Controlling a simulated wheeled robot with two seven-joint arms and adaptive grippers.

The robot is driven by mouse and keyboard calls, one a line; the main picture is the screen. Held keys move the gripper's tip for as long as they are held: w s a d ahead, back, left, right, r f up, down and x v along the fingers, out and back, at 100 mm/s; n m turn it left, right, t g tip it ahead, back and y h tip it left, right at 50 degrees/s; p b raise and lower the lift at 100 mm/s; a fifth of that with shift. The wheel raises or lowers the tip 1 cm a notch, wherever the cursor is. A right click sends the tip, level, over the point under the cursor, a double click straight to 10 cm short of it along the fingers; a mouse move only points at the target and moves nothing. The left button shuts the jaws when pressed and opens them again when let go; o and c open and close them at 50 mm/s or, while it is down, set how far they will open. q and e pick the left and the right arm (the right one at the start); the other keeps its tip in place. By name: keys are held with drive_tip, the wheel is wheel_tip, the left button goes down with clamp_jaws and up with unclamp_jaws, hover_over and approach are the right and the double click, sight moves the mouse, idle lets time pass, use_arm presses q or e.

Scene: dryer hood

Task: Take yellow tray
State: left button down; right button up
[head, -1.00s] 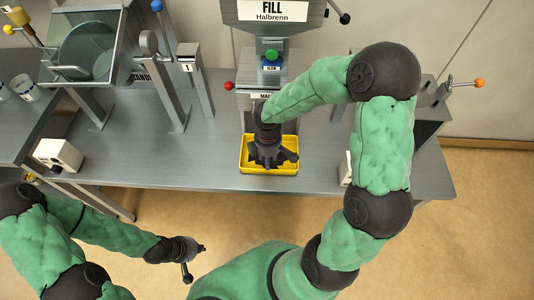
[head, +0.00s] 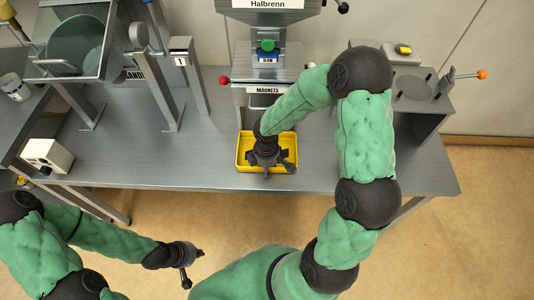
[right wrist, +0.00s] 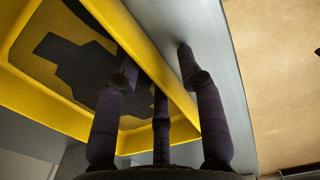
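The yellow tray (head: 239,166) sits on the grey bench near its front edge, below the magnets label. In the right wrist view the tray (right wrist: 35,108) shows a dark shape on its floor. My right gripper (head: 266,160) is at the tray in the head view. In the right wrist view its fingers (right wrist: 157,70) are spread on both sides of the tray's rim, one over the inside and one outside; firm contact cannot be seen. My left gripper (head: 195,268) is empty, fingers spread, in front of the bench, away from the tray.
The Halbrenn machine (head: 266,75) stands just behind the tray. A white box (head: 47,155) is at the bench's left. A stand with a round plate (head: 415,88) and a yellow object (head: 403,50) is at the right. The bench left of the tray is clear.

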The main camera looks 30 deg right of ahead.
clamp_jaws()
drive_tip(key=shift+r, duration=0.1)
